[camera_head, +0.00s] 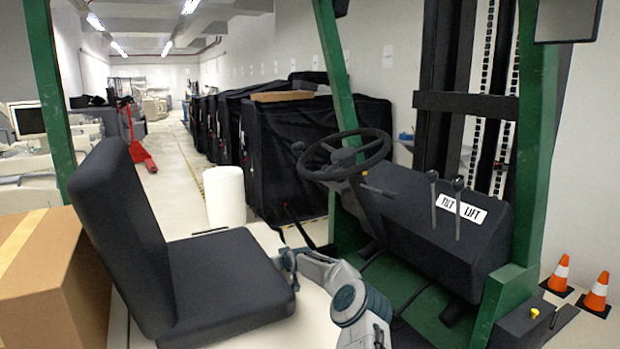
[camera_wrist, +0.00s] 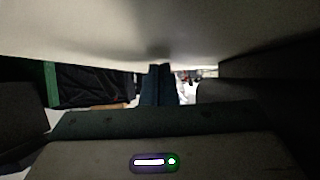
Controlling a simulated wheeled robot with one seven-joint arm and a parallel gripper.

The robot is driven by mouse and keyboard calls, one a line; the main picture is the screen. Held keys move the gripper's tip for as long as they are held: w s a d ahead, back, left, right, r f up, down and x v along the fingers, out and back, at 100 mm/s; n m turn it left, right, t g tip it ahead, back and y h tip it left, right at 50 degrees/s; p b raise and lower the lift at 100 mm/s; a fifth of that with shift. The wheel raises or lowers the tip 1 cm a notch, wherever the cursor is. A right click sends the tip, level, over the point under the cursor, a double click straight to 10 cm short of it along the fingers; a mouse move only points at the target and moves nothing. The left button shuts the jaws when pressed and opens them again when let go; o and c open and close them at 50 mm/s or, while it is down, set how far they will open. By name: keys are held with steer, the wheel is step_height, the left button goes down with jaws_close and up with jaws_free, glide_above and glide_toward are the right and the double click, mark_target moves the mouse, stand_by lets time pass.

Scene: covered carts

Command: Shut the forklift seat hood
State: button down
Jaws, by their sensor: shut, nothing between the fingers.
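The black forklift seat (camera_head: 226,283) with its upright backrest (camera_head: 118,230) fills the left of the head view. A pale cream surface (camera_head: 312,322) shows beneath and in front of the seat; I cannot tell whether it is part of the hood, and the hood's edge and hinge are not clear. My gripper (camera_head: 281,262) is close to the cushion's front right edge, partly hidden by the seat. In the wrist view its dark fingers (camera_wrist: 158,85) are together and empty, close to a wide shaded pale surface (camera_wrist: 90,30). I cannot tell whether they touch it.
Green posts (camera_head: 342,90) frame the cab. A cardboard box (camera_head: 50,275) stands behind the seat. A white bin (camera_head: 225,196) and covered carts (camera_head: 300,150) are beyond.

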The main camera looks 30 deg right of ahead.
steer(key=shift+s+a+f, duration=0.1)
steer(key=shift+s+f, duration=0.1)
steer(key=shift+f, duration=0.6)
steer(key=shift+r, duration=0.55)
steer(key=r, duration=0.3)
steer(key=shift+w+r, duration=0.2)
steer(key=shift+r, duration=0.15)
steer(key=s+r+b, duration=0.2)
steer(key=s+r, duration=0.5)
steer(key=r, duration=0.1)
steer(key=shift+a+b, duration=0.15)
steer(key=shift+b, duration=0.15)
